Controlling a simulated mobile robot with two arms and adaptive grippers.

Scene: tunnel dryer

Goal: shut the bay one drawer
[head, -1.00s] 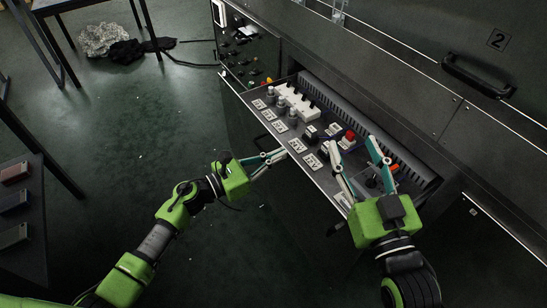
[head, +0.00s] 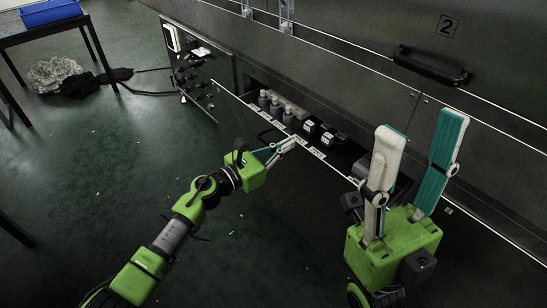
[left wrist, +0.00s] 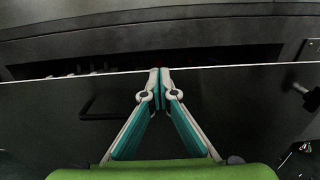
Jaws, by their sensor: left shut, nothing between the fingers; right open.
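The drawer (head: 236,122) is partly out of the dark cabinet, with a narrow gap behind its pale top edge. Grey and black switch-like parts (head: 288,116) and white labels show inside. The left wrist view shows its dark front panel (left wrist: 240,110) with a bar handle (left wrist: 100,106). My left gripper (head: 290,143) is shut and empty, its tips at the top edge of the drawer front; exact contact is unclear. It also shows in the left wrist view (left wrist: 160,72). My right gripper (head: 420,122) is open and empty, raised in front of the drawer's right part, hiding it.
A cabinet panel with a black handle (head: 431,66) and the number 2 is at the upper right. A control panel (head: 190,68) with knobs stands left of the drawer. A table with a blue bin (head: 50,12) is far left. The floor at left is mostly clear.

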